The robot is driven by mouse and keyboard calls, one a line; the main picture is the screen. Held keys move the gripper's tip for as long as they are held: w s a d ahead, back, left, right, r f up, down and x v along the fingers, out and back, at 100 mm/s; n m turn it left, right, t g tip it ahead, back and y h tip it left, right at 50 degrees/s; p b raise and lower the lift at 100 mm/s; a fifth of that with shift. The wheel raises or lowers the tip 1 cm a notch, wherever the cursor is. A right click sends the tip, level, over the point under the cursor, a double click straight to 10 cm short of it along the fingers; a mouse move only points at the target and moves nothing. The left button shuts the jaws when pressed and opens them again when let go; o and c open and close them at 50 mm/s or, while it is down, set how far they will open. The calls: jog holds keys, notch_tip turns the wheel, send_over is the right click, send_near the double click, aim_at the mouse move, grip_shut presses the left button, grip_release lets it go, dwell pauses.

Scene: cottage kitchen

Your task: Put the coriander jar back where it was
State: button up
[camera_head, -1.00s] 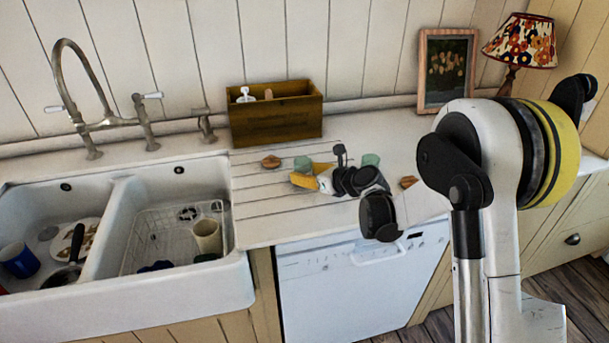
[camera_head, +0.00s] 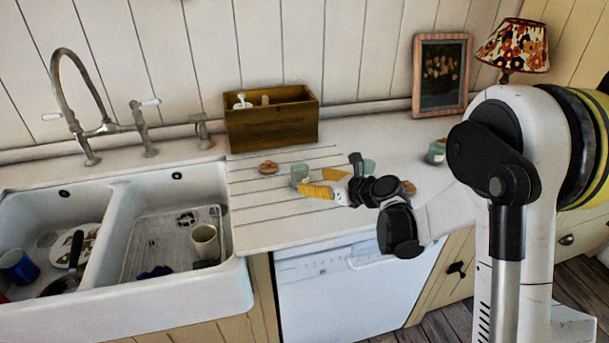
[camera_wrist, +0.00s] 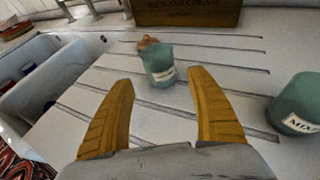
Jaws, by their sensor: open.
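My gripper (camera_head: 319,183) is open and low over the drainboard.
A third jar (camera_head: 436,152) stands farther right. A wooden box (camera_head: 271,126) stands at the wall. The sink (camera_head: 120,290) is left; a framed picture (camera_head: 418,75) and lamp (camera_head: 515,46) are back right.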

jog(key=p+v, duration=0.1)
jog(key=v, duration=0.4)
jog(key=shift+s+d, duration=0.1)
jog(key=shift+s+d+r+n, duration=0.1)
jog(key=shift+s+r+n, duration=0.15)
jog(key=shift+r+n, duration=0.2)
jog(key=s+d+r+n+g+h, duration=0.1)
jog(key=s+d+r+n+h, duration=0.1)
jog(key=s+n, duration=0.6)
jog(key=s+d+r+n+g+h, duration=0.1)
jog(key=s+d+r+n+h, duration=0.1)
jog(key=s+d+n+h, duration=0.2)
jog(key=s+d+r+n+g+h, duration=0.1)
jog(key=s+d+n, duration=0.6)
jog(key=s+n, duration=0.7)
jog(key=s+r+h, duration=0.1)
jog(key=s+h, duration=0.1)
jog(key=s, duration=0.2)
jog(key=shift+d+r, duration=0.2)
jog(key=shift+d, duration=0.05)
